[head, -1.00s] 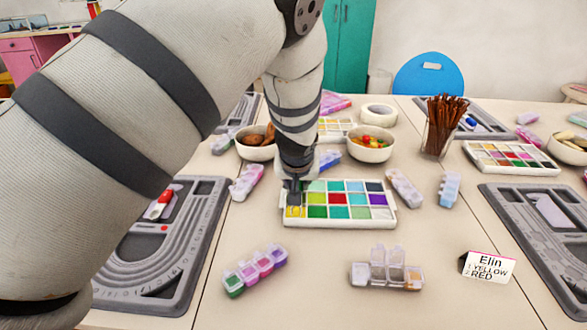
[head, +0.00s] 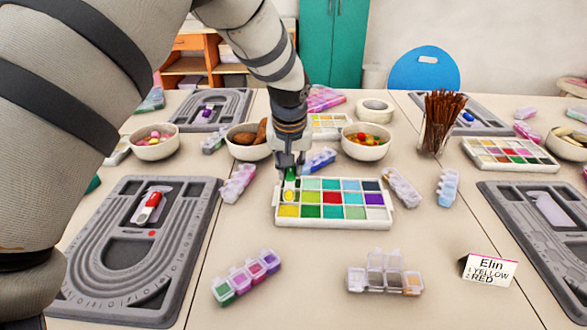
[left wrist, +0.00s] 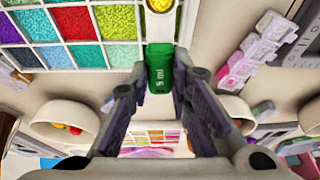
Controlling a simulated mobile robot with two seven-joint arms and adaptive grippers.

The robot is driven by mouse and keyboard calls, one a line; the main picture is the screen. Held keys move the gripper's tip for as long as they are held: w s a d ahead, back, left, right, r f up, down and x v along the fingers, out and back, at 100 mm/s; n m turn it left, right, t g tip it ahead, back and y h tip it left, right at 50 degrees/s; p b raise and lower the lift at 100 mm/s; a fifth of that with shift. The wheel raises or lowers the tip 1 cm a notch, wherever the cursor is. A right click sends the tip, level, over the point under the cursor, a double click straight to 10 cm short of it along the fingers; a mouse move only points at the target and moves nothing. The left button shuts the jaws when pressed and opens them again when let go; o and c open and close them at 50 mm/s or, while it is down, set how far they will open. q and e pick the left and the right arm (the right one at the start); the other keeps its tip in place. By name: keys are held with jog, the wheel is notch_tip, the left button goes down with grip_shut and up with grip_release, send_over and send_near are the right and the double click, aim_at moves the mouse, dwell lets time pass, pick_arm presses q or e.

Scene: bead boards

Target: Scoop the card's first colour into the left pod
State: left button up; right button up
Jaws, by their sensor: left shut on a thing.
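My left gripper (head: 289,169) is shut on a green scoop (left wrist: 159,72) marked 5 ml. The scoop's bowl shows yellow beads (left wrist: 160,5) at the top edge of the left wrist view. In the head view it is over the back left of the white bead tray (head: 335,224). A yellow compartment (head: 288,211) is at the tray's front left corner. The card (head: 488,269) reads Elin, 1 YELLOW, 2 RED. A clear pod box (head: 384,274) with several raised lids stands in front of the tray; its right end looks orange. My right gripper is not in view.
A closed pod strip (head: 246,277) in green, pink and purple lies front left. Grey bead boards (head: 135,300) flank the work area. Bowls (head: 367,150) and a cup of brown sticks (head: 440,125) stand behind. The table between tray and pod box is clear.

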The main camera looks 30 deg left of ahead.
pick_arm(q)
jog(key=shift+w+a+f+g+b, duration=0.15)
jog(key=shift+w+a+g+b, duration=0.15)
jog(key=shift+g+b, duration=0.25)
jog(key=shift+w+r+g+h+b, duration=0.15)
jog(key=shift+r+g+h+b, duration=0.2)
jog(key=shift+g+h+b, duration=0.15)
jog(key=shift+r+g, duration=0.25)
jog(key=shift+r, duration=0.15)
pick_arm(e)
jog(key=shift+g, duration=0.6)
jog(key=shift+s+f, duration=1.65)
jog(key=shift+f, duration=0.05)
